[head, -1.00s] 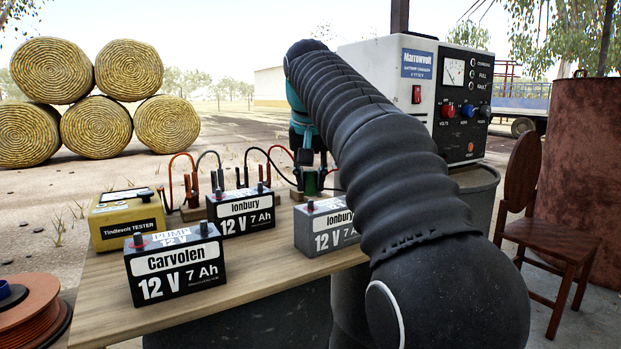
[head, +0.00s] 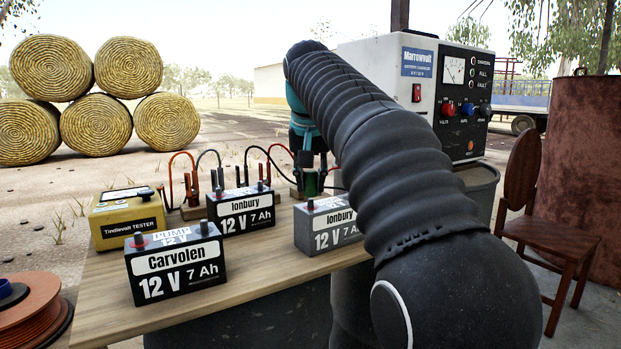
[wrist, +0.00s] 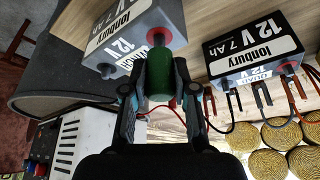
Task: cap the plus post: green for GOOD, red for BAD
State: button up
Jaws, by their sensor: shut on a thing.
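My gripper (wrist: 160,100) is shut on a green cap (wrist: 159,78), a short cylinder. In the head view the green cap (head: 310,182) shows at the back of the bench, behind the grey Ionbury battery (head: 325,238). In the wrist view the cap overlaps the edge of that battery (wrist: 112,28), close to its red post (wrist: 157,38); I cannot tell whether they touch. A black Ionbury battery (head: 241,212) and a black Carvolen battery (head: 175,268) stand to the left. Carvolen has a red post (head: 138,239) and a dark post (head: 205,228). The yellow Tindlevolt tester (head: 126,218) is at the left; its reading is illegible.
Red and black leads with clips (head: 192,185) stand behind the batteries. A white Marrowvolt charger (head: 400,82) is behind my arm. A cable reel (head: 28,312) is at the lower left. Bare bench shows in front of the black Ionbury battery.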

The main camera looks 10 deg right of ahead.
jog(key=shift+f, duration=1.2)
dwell(2.0)
jog(key=o, duration=0.9)
jog(key=shift+r, duration=0.1)
notch_tip(320, 180, up, 3)
jog(key=p, duration=0.3)
jog(key=shift+r, duration=2.9)
